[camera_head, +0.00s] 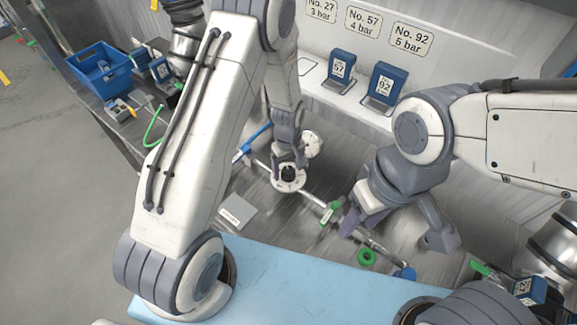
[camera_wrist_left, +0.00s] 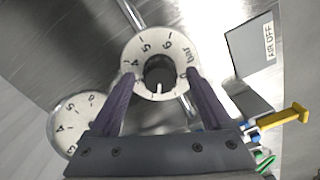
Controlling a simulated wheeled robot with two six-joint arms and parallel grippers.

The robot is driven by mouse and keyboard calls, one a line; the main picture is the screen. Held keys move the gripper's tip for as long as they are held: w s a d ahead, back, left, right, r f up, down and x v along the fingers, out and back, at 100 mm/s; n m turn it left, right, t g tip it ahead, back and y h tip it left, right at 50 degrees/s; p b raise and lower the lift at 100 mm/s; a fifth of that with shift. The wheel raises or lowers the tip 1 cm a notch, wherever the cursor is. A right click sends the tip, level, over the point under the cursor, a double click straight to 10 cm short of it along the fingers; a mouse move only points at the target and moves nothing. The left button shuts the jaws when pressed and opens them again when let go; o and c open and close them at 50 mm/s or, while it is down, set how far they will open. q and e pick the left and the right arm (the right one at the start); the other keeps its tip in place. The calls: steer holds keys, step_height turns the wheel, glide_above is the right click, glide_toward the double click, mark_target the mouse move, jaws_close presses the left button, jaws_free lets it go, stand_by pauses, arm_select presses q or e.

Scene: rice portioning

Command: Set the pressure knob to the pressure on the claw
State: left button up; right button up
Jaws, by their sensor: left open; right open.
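The pressure knob (camera_wrist_left: 160,69) is a black round cap on a white dial with 4, 5, 6 and "bar" printed. A pale mark shows at its lower edge in the left wrist view; the lower dial figures are hard to read. My left gripper (camera_wrist_left: 158,85) is open, its two fingers on either side of the knob; I cannot tell whether they touch it. In the head view the white dial (camera_head: 288,187) sits right below my left gripper (camera_head: 287,160). My right gripper (camera_head: 392,228) is open and empty over the bench, right of a green handle (camera_head: 328,213).
A round gauge (camera_wrist_left: 69,124) stands beside the dial. Placards read No. 27 3 bar (camera_head: 322,10), No. 57 4 bar (camera_head: 364,22) and No. 92 5 bar (camera_head: 411,38). Blue blocks marked 57 (camera_head: 342,65) and 92 (camera_head: 386,82) stand below. An AIR OFF plate (camera_wrist_left: 253,52) is nearby.

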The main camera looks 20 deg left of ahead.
arm_select(q)
steer(key=shift+f, duration=0.15)
jaws_close()
steer(key=shift+m, duration=0.4)
steer(key=m+b, duration=0.2)
steer(key=m, duration=0.1)
steer(key=shift+m, duration=0.4)
steer(key=m+b, duration=0.1)
steer(key=m, duration=0.5)
steer(key=shift+b, duration=0.3)
